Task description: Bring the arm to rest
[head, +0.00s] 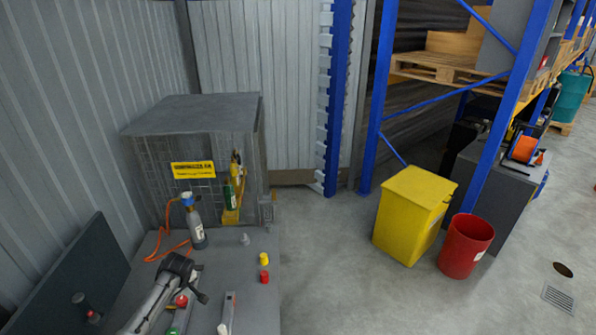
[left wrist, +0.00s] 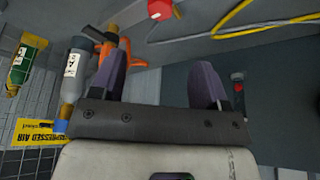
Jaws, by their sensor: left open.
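My left arm comes in at the bottom left of the head view, and its dark left gripper (head: 188,272) is over the grey bench. In the left wrist view the two fingers of the left gripper (left wrist: 163,82) stand wide apart with nothing between them. A grey bottle with a white label and blue top (head: 196,222) stands on the bench beyond the gripper; it also shows in the left wrist view (left wrist: 74,72), to the left of the fingers. My right gripper is not in view.
A wire cage (head: 195,112) with a yellow sign (head: 193,170) stands behind the bench. An orange hose (head: 160,243), a yellow cap (head: 264,258) and a red cap (head: 264,277) lie on the bench. A yellow bin (head: 412,215) and a red bucket (head: 466,246) stand on the floor at right.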

